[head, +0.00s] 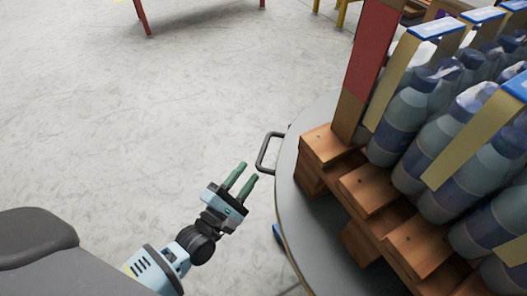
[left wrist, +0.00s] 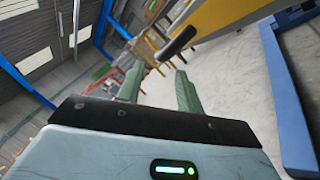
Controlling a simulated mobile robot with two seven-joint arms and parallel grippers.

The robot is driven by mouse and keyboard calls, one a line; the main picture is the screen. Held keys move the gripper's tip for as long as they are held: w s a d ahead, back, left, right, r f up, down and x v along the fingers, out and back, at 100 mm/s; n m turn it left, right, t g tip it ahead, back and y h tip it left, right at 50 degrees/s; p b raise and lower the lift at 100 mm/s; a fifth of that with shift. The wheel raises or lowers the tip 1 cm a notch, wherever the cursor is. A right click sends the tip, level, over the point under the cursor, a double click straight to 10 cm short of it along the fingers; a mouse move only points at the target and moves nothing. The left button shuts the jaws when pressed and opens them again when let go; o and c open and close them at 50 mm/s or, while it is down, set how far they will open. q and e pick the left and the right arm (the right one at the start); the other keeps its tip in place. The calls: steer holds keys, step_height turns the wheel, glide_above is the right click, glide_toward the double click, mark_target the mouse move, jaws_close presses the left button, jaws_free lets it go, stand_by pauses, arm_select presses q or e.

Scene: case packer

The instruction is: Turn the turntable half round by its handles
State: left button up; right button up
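The grey round turntable (head: 285,195) fills the right side of the head view. One dark, bracket-shaped handle (head: 264,152) sticks out from its rim towards the left. My left gripper (head: 250,171) has two green fingers with a gap between them and nothing in the gap. In the head view its fingertips are just below the handle and left of the rim, apart from the handle. In the left wrist view the open fingers (left wrist: 159,70) show with a dark bar (left wrist: 178,43), probably the handle, beyond them. My right gripper is not in view. No other handle shows.
A wooden pallet (head: 365,188) on the turntable carries several wrapped bottles (head: 405,125) with tall corner boards (head: 372,50). Red legs (head: 142,17) stand at the back. A blue frame (left wrist: 288,95) shows in the left wrist view. The floor left of the turntable is clear.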

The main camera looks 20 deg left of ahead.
mark_target(262, 153)
arm_select(q)
steer(key=b+x, duration=0.1)
steer(key=x, duration=0.5)
steer(key=shift+w, duration=0.3)
steer(key=shift+w+d+r+b, duration=0.15)
steer(key=shift+w+b, duration=0.15)
steer(key=shift+w, duration=0.2)
steer(key=c, duration=0.6)
jaws_close()
